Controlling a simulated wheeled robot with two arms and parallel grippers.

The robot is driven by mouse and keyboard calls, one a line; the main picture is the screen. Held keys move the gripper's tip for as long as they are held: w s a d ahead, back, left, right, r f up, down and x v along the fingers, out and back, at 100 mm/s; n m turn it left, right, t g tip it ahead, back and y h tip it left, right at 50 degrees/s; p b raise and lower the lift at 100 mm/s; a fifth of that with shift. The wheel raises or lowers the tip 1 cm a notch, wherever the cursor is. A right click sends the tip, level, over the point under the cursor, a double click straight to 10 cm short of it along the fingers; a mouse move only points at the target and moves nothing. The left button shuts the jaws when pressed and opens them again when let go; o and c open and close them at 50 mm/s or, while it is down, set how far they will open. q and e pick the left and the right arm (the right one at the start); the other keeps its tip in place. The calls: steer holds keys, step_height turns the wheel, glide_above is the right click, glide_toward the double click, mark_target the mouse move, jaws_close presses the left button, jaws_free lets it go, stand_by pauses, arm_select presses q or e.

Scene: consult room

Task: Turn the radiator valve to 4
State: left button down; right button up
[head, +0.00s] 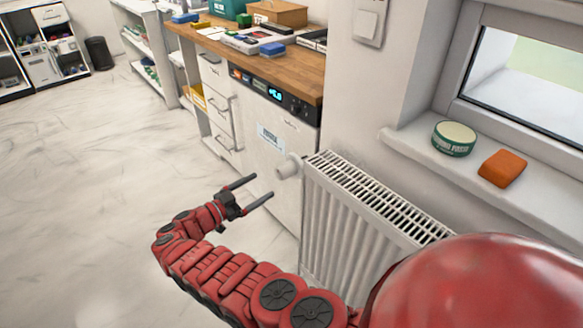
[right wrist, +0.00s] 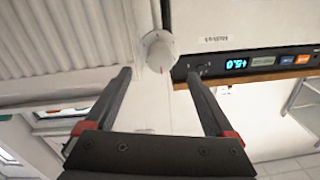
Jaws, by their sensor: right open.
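The white radiator valve (head: 289,167) sticks out from the upper left end of the white radiator (head: 370,215). In the right wrist view the round valve knob (right wrist: 157,50) shows ahead, with a small red mark on it; its numbers cannot be read. My right gripper (head: 263,186) is open and empty, its two dark fingers pointing toward the valve with a gap left before it. In the right wrist view the knob appears between and beyond the fingertips (right wrist: 158,74). My left gripper is not in view.
A white cabinet with drawers and a wooden top (head: 290,72) stands beside the valve; its front has a lit display (head: 275,95). The floor at left is clear.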

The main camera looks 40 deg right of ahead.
mark_target(292, 168)
steer(key=d, duration=0.4)
steer(key=w+d+b, duration=0.1)
steer(key=d, duration=0.7)
steer(key=shift+w+d+f+b, duration=0.15)
steer(key=shift+d+b, duration=0.05)
steer(key=shift+b, duration=0.1)
steer(key=shift+d, duration=0.45)
steer(key=c, duration=1.4)
steer(key=shift+m, duration=0.4)
